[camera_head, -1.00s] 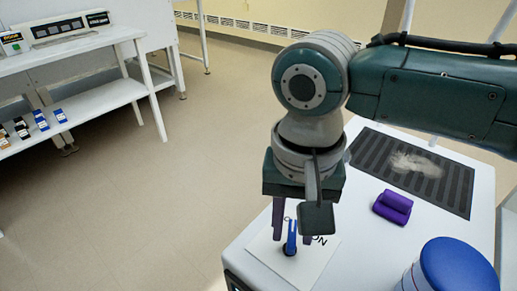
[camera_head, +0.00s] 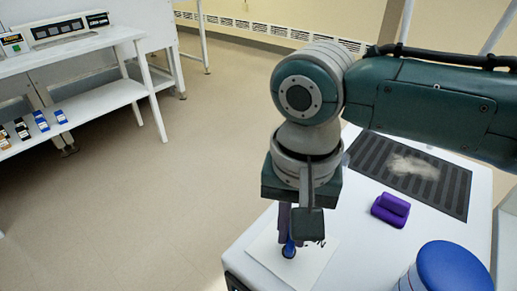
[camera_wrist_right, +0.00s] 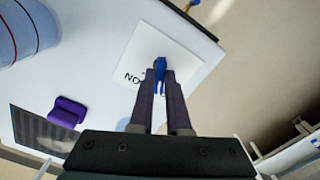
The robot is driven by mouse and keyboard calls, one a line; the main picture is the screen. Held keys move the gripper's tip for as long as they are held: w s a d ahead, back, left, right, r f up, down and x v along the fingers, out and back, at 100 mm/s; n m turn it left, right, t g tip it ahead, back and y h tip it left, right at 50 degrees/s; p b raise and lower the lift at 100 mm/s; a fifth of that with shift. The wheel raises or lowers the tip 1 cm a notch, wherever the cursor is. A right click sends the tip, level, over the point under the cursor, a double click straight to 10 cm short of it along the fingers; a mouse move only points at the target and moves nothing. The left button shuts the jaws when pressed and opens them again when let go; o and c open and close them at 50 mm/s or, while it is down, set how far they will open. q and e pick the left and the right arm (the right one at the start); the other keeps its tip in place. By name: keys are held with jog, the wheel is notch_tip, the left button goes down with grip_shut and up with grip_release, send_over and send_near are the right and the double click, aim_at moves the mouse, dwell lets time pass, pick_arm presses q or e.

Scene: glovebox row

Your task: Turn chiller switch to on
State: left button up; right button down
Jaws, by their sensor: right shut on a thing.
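The chiller switch is a small blue lever (camera_head: 289,249) on a white label plate (camera_head: 270,258) at the front left corner of the white unit's top. In the right wrist view the lever (camera_wrist_right: 160,72) stands between the purple fingertips, beside the printed word "ON" (camera_wrist_right: 133,78). My right gripper (camera_head: 290,238) points down over the plate, and its fingers are shut on the lever. In the head view the wrist parts hide much of the fingers and the label. My left gripper is in neither view.
On the same top lie a purple block (camera_head: 390,209), a dark striped mat (camera_head: 450,182) with a pale smudge, and a blue-lidded container (camera_head: 452,268). A white bench (camera_head: 95,40) with devices stands at the far left. The floor between is clear.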

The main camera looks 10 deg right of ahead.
jog(key=m+p, duration=0.2)
jog(key=p, duration=0.1)
jog(key=shift+s+r+m, duration=0.1)
jog(key=shift+r+m, duration=0.1)
jog(key=shift+m, duration=0.1)
jog(key=shift+f+m+p, duration=0.15)
jog(key=shift+m+p, duration=0.85)
jog(key=shift+m, duration=0.3)
jog(key=c, duration=0.9)
grip_release()
